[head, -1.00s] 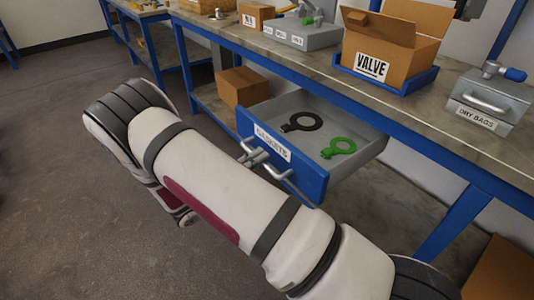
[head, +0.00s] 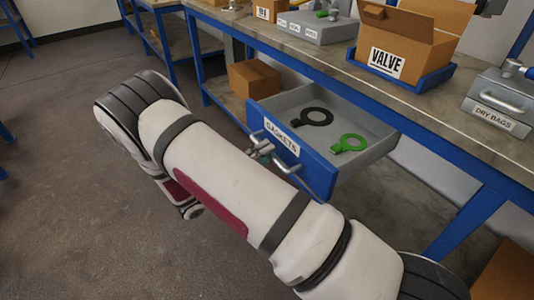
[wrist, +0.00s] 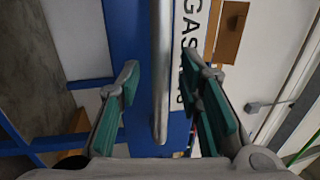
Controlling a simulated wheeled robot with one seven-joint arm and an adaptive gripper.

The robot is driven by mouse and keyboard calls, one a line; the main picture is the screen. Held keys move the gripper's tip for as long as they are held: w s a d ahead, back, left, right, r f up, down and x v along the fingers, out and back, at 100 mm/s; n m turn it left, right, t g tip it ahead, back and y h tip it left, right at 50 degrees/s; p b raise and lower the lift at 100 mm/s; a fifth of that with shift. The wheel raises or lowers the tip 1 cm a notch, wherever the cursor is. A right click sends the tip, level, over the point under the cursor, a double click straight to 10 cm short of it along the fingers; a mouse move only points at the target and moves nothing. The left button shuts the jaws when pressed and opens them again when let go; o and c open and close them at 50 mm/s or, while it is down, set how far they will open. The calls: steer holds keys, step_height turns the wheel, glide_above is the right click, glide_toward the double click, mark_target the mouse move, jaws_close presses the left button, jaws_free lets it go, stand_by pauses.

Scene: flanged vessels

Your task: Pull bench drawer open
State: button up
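The blue-fronted drawer (head: 318,176), labelled GASKETS, stands pulled out from under the bench, with its grey inside showing. A black ring gasket (head: 316,116) and a green one (head: 349,143) lie in it. The drawer's metal bar handle (head: 287,166) is on its front; my arm partly covers the lower front. My gripper (head: 259,150) is at the handle. In the wrist view, the handle bar (wrist: 161,70) runs between the two green-padded fingers of my gripper (wrist: 163,100). Gaps show on both sides of the bar, so the fingers are open around it.
The bench top (head: 330,62) carries a VALVE carton (head: 410,45) in a blue tray, a grey DRY BAGS case (head: 500,100) and a grey labelled box (head: 318,28). A cardboard box (head: 253,78) sits on the lower shelf. Floor (head: 90,200) left of my arm is clear.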

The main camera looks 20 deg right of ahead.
steer(key=v, duration=1.1)
steer(key=shift+a+f, duration=0.1)
steer(key=s+d+r+m+g+y, duration=0.4)
steer(key=s+d+r+m+y, duration=0.15)
steer(key=r+m, duration=0.45)
steer(key=s+d+r+m+g+y, duration=0.45)
steer(key=s+r+m, duration=0.25)
steer(key=r+m, duration=0.2)
steer(key=s+a+r+m+t+y, duration=0.1)
steer(key=s+r+m+t+y, duration=0.3)
steer(key=s+m, duration=0.65)
steer(key=s+a+m+t+y, duration=0.1)
steer(key=s+m+y, duration=0.5)
steer(key=s+m, duration=0.4)
step_height(320, 180, up, 25)
steer(key=n+t+p, duration=0.1)
steer(key=t+p, duration=0.3)
steer(key=p, duration=1.9)
steer(key=shift+s+f, duration=0.15)
steer(key=shift+s, duration=0.2)
